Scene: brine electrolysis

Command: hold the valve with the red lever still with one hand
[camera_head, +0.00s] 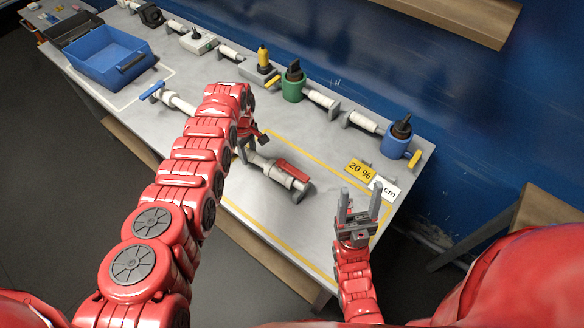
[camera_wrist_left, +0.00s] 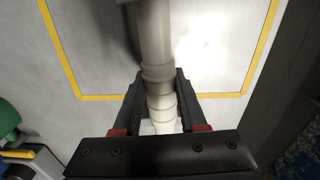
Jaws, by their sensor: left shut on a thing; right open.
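The valve with the red lever (camera_head: 292,171) lies on the table inside the yellow outline, its pale pipe body running towards my left gripper. My left gripper (camera_head: 246,150) is shut on the valve's pipe at its left part, and my left arm hides some of it. In the left wrist view the fingers of my left gripper (camera_wrist_left: 160,100) sit on both sides of the pale pipe (camera_wrist_left: 156,45); the red lever does not show there. My right gripper (camera_head: 358,205) is open and empty, above the right end of the table.
A yellow "20 %" card (camera_head: 360,173) and a white card (camera_head: 386,188) lie at the right. A green valve (camera_head: 293,86), a blue valve (camera_head: 396,138) and pipes line the back. A blue-handled valve (camera_head: 168,97) and blue crate (camera_head: 88,48) are left.

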